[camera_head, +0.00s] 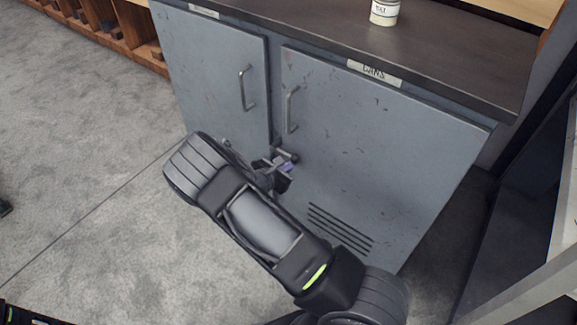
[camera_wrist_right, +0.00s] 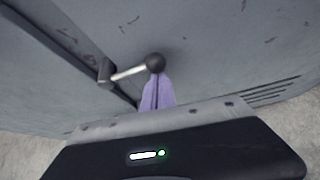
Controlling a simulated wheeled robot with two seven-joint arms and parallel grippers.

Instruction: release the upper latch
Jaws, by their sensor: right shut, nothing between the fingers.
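In the head view the latch knob (camera_head: 294,158) shows below the door handles, partly hidden by my arm. My right gripper (camera_wrist_right: 158,78) is shut and empty, its purple fingertips together right at the ball knob. Contact cannot be told for sure. In the head view this gripper (camera_head: 286,167) shows just below the knob. No second latch can be made out. My left gripper is not in view.
The right cabinet door (camera_head: 390,140) and left door (camera_head: 205,70) look shut, each with a bar handle. A white can (camera_head: 384,12) stands on the dark countertop (camera_head: 440,45). Wooden shelving (camera_head: 130,30) is at the upper left. Grey floor lies open at the left.

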